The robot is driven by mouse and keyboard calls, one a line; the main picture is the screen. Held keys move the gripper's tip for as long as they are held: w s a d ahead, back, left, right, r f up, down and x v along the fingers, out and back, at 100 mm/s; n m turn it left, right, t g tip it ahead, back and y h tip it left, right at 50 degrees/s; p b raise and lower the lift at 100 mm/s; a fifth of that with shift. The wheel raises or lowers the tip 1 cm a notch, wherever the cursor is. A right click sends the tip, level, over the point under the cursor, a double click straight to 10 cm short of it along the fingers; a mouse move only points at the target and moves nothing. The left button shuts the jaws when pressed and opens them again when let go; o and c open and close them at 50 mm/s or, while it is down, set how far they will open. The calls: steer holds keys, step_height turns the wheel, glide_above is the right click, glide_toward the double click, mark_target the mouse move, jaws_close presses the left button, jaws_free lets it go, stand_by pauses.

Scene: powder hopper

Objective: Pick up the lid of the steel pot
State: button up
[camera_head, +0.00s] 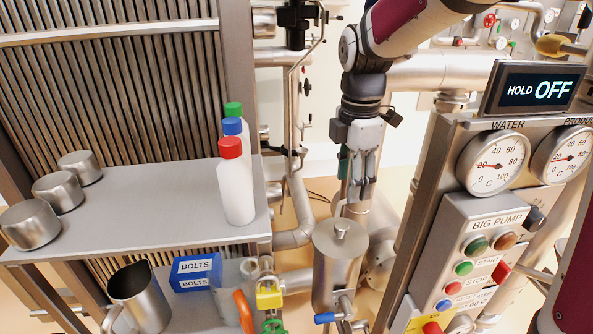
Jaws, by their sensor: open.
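The steel pot (336,280) is a cylinder standing in the lower middle of the head view. Its round lid (325,238) sits on top, with a small upright knob (341,229) in the middle. My gripper (359,190) points down with its fingers apart, and nothing shows between them. In the picture it is just above the knob and slightly to the right. A gap shows between the fingertips and the knob, but the depth between them is hard to judge.
A grey shelf (150,205) at left holds three bottles and several steel cups. Below are a steel jug (139,298) and a blue BOLTS box (196,273). A control panel (478,260) with gauges stands close on the right. Pipes run behind the pot.

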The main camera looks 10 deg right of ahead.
steer(key=w+f+n, duration=0.2)
steer(key=n, duration=0.1)
glide_above(342, 225)
steer(key=shift+g, duration=0.3)
steer(key=f, duration=0.8)
steer(key=shift+s+f, duration=0.2)
steer(key=shift+f, duration=0.05)
steer(key=shift+w+f+p, duration=0.2)
steer(key=shift+f+p, duration=0.35)
steer(key=shift+f, duration=2.25)
jaws_close()
